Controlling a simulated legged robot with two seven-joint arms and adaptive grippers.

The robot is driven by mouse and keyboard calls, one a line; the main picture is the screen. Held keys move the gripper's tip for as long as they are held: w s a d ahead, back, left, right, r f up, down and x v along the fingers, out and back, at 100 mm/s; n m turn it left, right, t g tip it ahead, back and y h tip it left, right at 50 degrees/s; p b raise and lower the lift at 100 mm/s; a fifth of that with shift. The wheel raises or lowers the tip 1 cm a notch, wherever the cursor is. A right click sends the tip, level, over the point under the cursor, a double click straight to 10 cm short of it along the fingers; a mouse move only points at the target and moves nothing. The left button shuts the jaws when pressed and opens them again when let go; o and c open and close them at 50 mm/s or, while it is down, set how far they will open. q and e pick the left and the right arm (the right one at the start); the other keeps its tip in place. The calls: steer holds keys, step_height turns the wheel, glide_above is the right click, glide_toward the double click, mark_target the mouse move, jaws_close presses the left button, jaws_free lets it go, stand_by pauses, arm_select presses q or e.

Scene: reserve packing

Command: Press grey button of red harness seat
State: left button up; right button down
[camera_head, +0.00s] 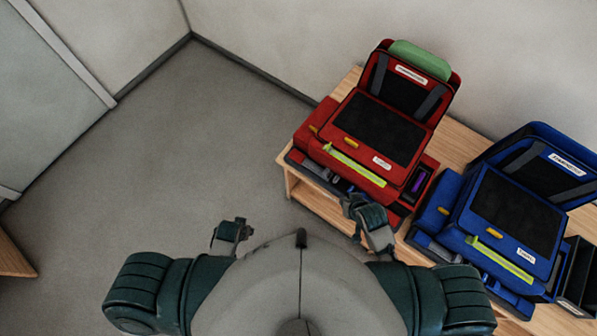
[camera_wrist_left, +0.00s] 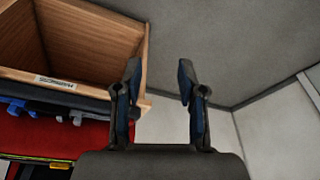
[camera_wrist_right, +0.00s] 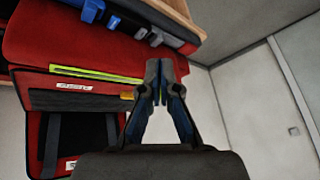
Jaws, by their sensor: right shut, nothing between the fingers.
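The red harness seat (camera_head: 409,165) stands on the wooden bench in the head view, with a dark pad, a yellow-green strip and a green headrest. In the right wrist view the red seat (camera_wrist_right: 90,50) appears turned over, with a row of small blue and grey controls (camera_wrist_right: 155,38) on its front edge. Which one is the grey button is hard to tell. My right gripper (camera_wrist_right: 160,75) is shut and empty, close to the seat's front edge; it also shows in the head view (camera_head: 350,207). My left gripper (camera_wrist_left: 160,78) is open and empty, left of the bench.
A blue harness seat (camera_head: 510,210) stands right of the red one on the wooden bench (camera_head: 456,145). A black tray with a purple item (camera_head: 418,182) sits between them. The floor left of the bench (camera_head: 150,150) is clear. Walls stand behind.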

arm_select(q)
steer(key=s+f+g, duration=0.1)
steer(key=s+f, duration=0.3)
steer(key=f, duration=0.4)
steer(key=s+f, duration=0.3)
steer(key=f, duration=0.6)
steer(key=s+a+f, duration=0.3)
steer(key=s+f, duration=0.6)
steer(key=s, duration=0.4)
steer(key=shift+s+g, duration=0.2)
steer(key=shift+g, duration=0.2)
arm_select(e)
steer(key=w+f+m+t+y, duration=0.2)
steer(key=w+f+m, duration=0.2)
steer(key=w, duration=1.2)
step_height(320, 180, down, 3)
steer(key=shift+f, duration=0.15)
arm_select(q)
steer(key=shift+a+f, duration=0.1)
arm_select(e)
steer(key=shift+d, duration=0.1)
arm_select(q)
steer(key=shift+f, duration=0.15)
arm_select(e)
steer(key=shift+d+f, duration=0.1)
steer(key=shift+f, duration=0.05)
